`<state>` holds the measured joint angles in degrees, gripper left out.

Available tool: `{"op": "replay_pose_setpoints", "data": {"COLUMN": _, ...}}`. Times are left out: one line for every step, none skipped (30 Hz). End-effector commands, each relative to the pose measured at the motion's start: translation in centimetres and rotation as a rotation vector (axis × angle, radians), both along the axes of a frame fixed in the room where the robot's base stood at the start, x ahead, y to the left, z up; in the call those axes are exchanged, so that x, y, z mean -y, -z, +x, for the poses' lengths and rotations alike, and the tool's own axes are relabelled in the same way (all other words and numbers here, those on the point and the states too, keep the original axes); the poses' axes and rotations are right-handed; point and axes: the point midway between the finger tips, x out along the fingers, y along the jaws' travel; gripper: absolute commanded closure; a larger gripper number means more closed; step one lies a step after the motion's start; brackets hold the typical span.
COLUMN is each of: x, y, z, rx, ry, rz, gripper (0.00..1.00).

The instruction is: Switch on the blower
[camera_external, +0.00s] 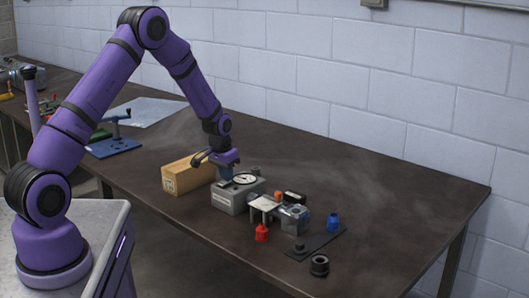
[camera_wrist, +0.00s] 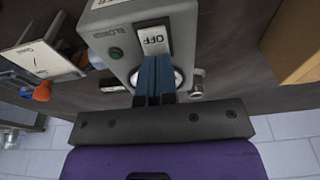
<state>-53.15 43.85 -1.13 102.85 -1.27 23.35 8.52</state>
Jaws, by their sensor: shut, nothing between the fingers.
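The blower (camera_external: 230,202) is a grey box on the dark workbench, with a round dial-like disc on top. In the wrist view the blower (camera_wrist: 185,22) carries the lettering "BLOWER", a dark green round light (camera_wrist: 115,53) and a white rocker switch (camera_wrist: 154,38) marked "OFF". My gripper (camera_external: 227,178) is over the left end of the blower, pointing down. In the wrist view the blue fingers of my gripper (camera_wrist: 155,60) are together and empty, with their tips at the near edge of the switch. I cannot tell whether they touch it. The fingers partly hide a round metal rim behind them.
A wooden block (camera_external: 188,175) stands close left of the blower.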

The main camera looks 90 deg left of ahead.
Motion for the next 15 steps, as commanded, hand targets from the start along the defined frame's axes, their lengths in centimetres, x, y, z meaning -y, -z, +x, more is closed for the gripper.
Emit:
{"op": "replay_pose_setpoints", "data": {"x": -0.01, "y": 0.06, "z": 0.01, "rx": 0.0, "ry": 0.0, "rz": 0.0, "gripper": 1.0}}
{"op": "replay_pose_setpoints", "data": {"x": -0.02, "y": 0.07, "z": 0.02, "rx": 0.0, "ry": 0.0, "rz": 0.0, "gripper": 1.0}}
{"op": "replay_pose_setpoints", "data": {"x": -0.02, "y": 0.07, "z": 0.02, "rx": 0.0, "ry": 0.0, "rz": 0.0, "gripper": 1.0}}
{"op": "replay_pose_setpoints", "data": {"x": -0.01, "y": 0.06, "z": 0.01, "rx": 0.0, "ry": 0.0, "rz": 0.0, "gripper": 1.0}}
{"op": "replay_pose_setpoints", "data": {"x": -0.01, "y": 0.06, "z": 0.0, "rx": 0.0, "ry": 0.0, "rz": 0.0, "gripper": 1.0}}
{"op": "replay_pose_setpoints", "data": {"x": -0.01, "y": 0.06, "z": 0.0, "rx": 0.0, "ry": 0.0, "rz": 0.0, "gripper": 1.0}}
{"op": "replay_pose_setpoints", "data": {"x": -0.01, "y": 0.06, "z": -0.01, "rx": 0.0, "ry": 0.0, "rz": 0.0, "gripper": 1.0}}
{"op": "replay_pose_setpoints", "data": {"x": 0.0, "y": 0.06, "z": 0.0, "rx": 0.0, "ry": 0.0, "rz": 0.0, "gripper": 1.0}}
{"op": "replay_pose_setpoints", "data": {"x": -0.01, "y": 0.06, "z": -0.01, "rx": -0.001, "ry": 0.0, "rz": -0.001, "gripper": 1.0}}
{"op": "replay_pose_setpoints", "data": {"x": -0.01, "y": 0.09, "z": 0.01, "rx": -0.002, "ry": 0.0, "rz": -0.002, "gripper": 1.0}}
{"op": "replay_pose_setpoints", "data": {"x": -0.02, "y": 0.14, "z": 0.02, "rx": -0.006, "ry": 0.0, "rz": -0.006, "gripper": 1.0}}
{"op": "replay_pose_setpoints", "data": {"x": -0.05, "y": 0.24, "z": 0.05, "rx": -0.013, "ry": 0.0, "rz": -0.013, "gripper": 1.0}}
{"op": "replay_pose_setpoints", "data": {"x": -0.09, "y": 0.35, "z": 0.08, "rx": -0.02, "ry": 0.0, "rz": -0.02, "gripper": 1.0}}
{"op": "replay_pose_setpoints", "data": {"x": -0.14, "y": 0.47, "z": 0.12, "rx": -0.03, "ry": 0.0, "rz": -0.03, "gripper": 1.0}}
{"op": "replay_pose_setpoints", "data": {"x": -0.21, "y": 0.67, "z": 0.21, "rx": -0.045, "ry": 0.0, "rz": -0.045, "gripper": 1.0}}
